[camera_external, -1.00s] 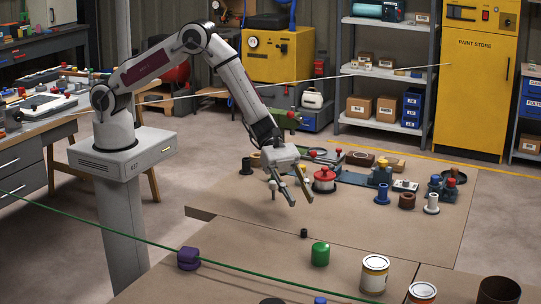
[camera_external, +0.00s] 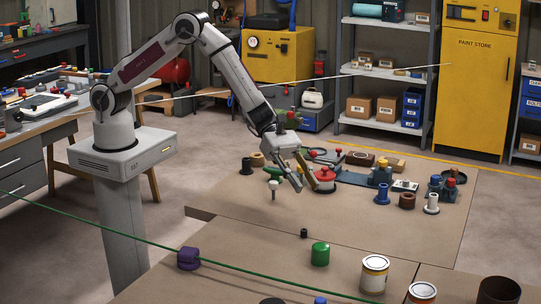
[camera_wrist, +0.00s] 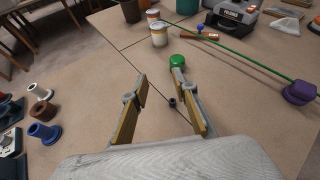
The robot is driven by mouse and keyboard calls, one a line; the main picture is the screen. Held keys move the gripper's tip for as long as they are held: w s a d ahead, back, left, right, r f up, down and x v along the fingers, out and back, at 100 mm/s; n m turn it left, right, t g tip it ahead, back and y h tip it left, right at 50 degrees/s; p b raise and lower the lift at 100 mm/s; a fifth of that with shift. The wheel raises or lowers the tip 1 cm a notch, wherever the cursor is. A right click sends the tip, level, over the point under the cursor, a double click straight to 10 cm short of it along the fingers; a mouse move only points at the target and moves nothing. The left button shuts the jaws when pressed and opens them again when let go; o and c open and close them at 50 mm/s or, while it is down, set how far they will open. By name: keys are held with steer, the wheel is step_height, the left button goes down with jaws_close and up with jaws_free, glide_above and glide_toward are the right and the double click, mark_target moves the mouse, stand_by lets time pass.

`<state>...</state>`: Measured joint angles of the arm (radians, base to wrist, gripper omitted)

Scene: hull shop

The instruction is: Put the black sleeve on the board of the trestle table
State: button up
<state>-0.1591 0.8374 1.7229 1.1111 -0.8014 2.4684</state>
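A small black sleeve (camera_external: 304,233) stands on the brown tabletop near the seam between two boards. In the wrist view the black sleeve (camera_wrist: 172,102) shows beyond and between the fingers. My gripper (camera_external: 307,189) is open and empty above the table, higher than this sleeve and apart from it; its two fingers also spread wide in the wrist view (camera_wrist: 165,115). Another dark flanged piece (camera_external: 246,166) stands at the back left of the same table. A table with wooden trestle legs (camera_external: 35,123) stands at the left, with many small parts on it.
A green cylinder (camera_external: 320,254), a paint can (camera_external: 374,274) and a purple block (camera_external: 188,258) stand nearer the camera. A green line (camera_external: 110,232) crosses the foreground. Tabletop around the small sleeve is bare.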

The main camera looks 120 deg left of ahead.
steer(key=a+r+n+t+y, duration=0.1)
steer(key=a+r+n+y, duration=0.25)
steer(key=r+n, duration=0.35)
steer(key=s+a+r+n+y, duration=0.3)
steer(key=s+a+r+n, duration=0.1)
steer(key=s+r+n, duration=0.35)
steer(key=s+a+r+n+y, duration=0.3)
steer(key=s+r+n, duration=0.4)
steer(key=s+n, duration=0.1)
steer(key=s+d+f+n+g+h, duration=0.1)
steer(key=s+d+n+g, duration=0.1)
steer(key=s+n, duration=0.7)
steer(key=s+d+f+n+g, duration=0.1)
steer(key=s+n+g, duration=0.3)
steer(key=s, duration=2.1)
steer(key=d+n, duration=0.1)
steer(key=n, duration=0.5)
steer(key=shift+s+d+f+h, duration=0.25)
steer(key=shift+s+d+h, duration=0.1)
steer(key=shift+d, duration=0.05)
steer(key=shift+o, duration=0.6)
steer(key=shift+n, duration=0.25)
